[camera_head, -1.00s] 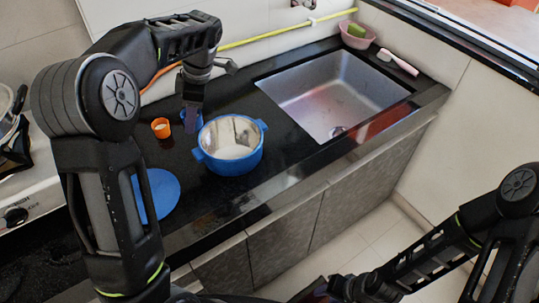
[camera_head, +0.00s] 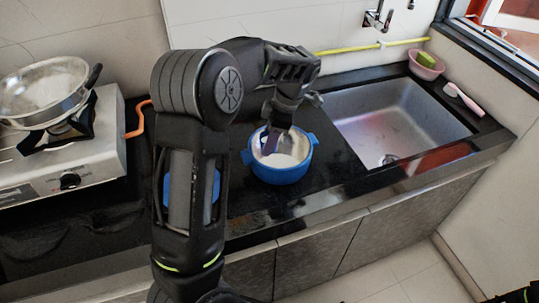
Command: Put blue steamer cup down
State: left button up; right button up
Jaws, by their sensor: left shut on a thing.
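My left gripper (camera_head: 272,141) points down over the blue pot (camera_head: 281,172), its fingertips at or just inside the pot's far left rim. It is shut on the blue steamer cup, which I cannot clearly make out against the blue rim and the dark fingers. The pot has two side handles and a pale inside, and stands upright on the black counter. Whether the cup touches the pot cannot be told.
The sink (camera_head: 398,122) lies right of the pot. A stove with a metal pan (camera_head: 43,90) stands at the left. A blue disc (camera_head: 215,185) is mostly hidden behind my left arm. A pink bowl (camera_head: 425,66) is at the back right.

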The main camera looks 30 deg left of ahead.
aim_at(268, 164)
pick_arm(q)
notch_tip(268, 164, down, 2)
jog(key=shift+f, duration=0.2)
notch_tip(268, 164, down, 3)
jog(key=shift+f+p, duration=0.15)
jog(key=shift+p, duration=0.2)
jog(key=shift+f, duration=0.2)
